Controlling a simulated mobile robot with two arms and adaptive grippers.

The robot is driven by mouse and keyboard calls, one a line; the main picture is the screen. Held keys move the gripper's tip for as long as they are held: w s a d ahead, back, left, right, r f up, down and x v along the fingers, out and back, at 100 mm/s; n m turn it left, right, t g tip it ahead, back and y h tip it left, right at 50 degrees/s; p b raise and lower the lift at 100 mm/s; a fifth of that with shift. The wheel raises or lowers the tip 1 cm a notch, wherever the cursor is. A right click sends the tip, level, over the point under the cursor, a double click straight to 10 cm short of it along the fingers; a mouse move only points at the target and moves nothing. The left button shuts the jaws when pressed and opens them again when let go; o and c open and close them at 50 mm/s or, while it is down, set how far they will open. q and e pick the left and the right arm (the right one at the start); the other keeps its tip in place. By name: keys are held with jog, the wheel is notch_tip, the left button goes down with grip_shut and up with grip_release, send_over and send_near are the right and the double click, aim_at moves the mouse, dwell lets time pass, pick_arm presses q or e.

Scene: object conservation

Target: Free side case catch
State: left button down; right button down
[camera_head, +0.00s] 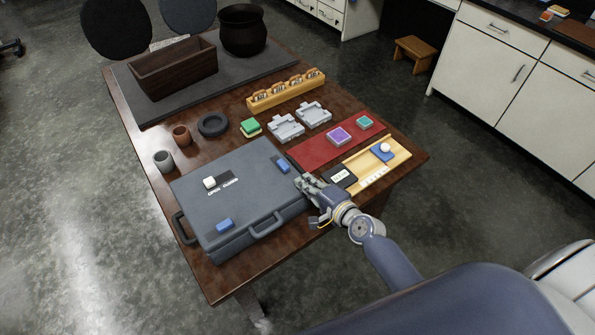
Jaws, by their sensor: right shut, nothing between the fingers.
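A closed grey case (238,200) lies flat on the table's near left part, with handles on its front and left sides. Two blue catches show on it, one near the front left corner (225,225) and one near the right edge (283,166). A white knob (209,183) sits on the lid beside a dark slot with lettering. My right gripper (303,181) is shut and empty at the case's right side, just below the right blue catch. Whether it touches the case I cannot tell. My left gripper is not in view.
A yellow tray (400,154) with a blue piece and white ball lies right of my right gripper. A red mat (310,152) carries a purple block (339,136). Grey holders (286,127), small cups (181,134) and a brown planter (174,70) stand farther back.

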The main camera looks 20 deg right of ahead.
aim_at(290, 170)
jog(key=w, duration=0.2)
jog(key=w+a+p, duration=0.1)
jog(key=w, duration=0.1)
jog(key=shift+a, duration=0.1)
jog(key=shift+w, duration=0.1)
jog(key=w, duration=0.1)
jog(key=w+a, duration=0.1)
jog(key=w, duration=0.1)
jog(key=shift+w+b, duration=0.25)
jog(key=shift+b, duration=0.15)
jog(key=shift+s, duration=0.1)
